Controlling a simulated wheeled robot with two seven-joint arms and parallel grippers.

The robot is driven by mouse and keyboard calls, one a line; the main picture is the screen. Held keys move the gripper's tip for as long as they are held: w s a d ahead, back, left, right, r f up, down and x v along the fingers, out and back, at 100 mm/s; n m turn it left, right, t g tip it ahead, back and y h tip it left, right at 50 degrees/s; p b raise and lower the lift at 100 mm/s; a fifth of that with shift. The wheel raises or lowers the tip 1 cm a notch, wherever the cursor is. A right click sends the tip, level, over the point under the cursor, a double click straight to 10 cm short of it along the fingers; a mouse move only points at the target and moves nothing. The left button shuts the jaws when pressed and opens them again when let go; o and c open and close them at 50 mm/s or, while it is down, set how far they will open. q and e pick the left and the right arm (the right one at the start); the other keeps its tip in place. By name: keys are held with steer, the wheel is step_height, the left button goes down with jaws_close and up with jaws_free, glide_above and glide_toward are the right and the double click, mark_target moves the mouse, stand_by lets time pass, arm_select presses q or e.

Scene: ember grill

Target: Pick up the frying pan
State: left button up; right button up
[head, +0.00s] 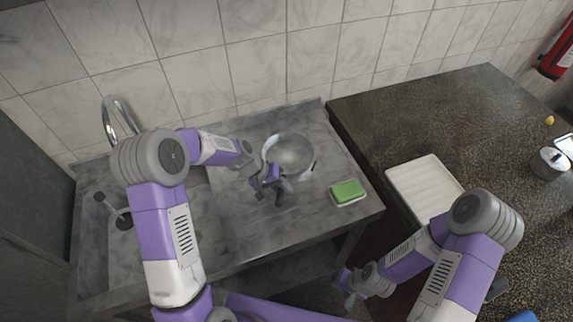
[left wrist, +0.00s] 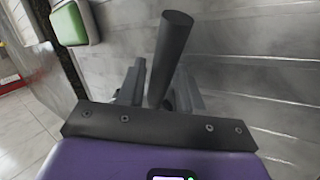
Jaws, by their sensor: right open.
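The frying pan (head: 291,154) is a round, shiny metal pan on the steel counter, near the tiled wall in the head view. My left gripper (head: 272,190) is at the pan's near side, low over the counter. In the left wrist view, a dark cylindrical handle (left wrist: 171,50) stands between the two fingers of my left gripper (left wrist: 158,90). The fingers are close to the handle on both sides; whether they press on it is unclear. My right gripper (head: 350,288) is open and empty, low in front of the counter, far from the pan.
A green sponge on a white dish (head: 347,192) lies right of the pan; it also shows in the left wrist view (left wrist: 75,22). A faucet (head: 118,118) is at the left. A white tray (head: 425,185) and a small metal pot (head: 549,161) are on the dark countertop (head: 450,110).

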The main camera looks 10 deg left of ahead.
arm_select(q)
steer(key=shift+d+f, duration=0.15)
steer(key=shift+f, duration=0.1)
jaws_close()
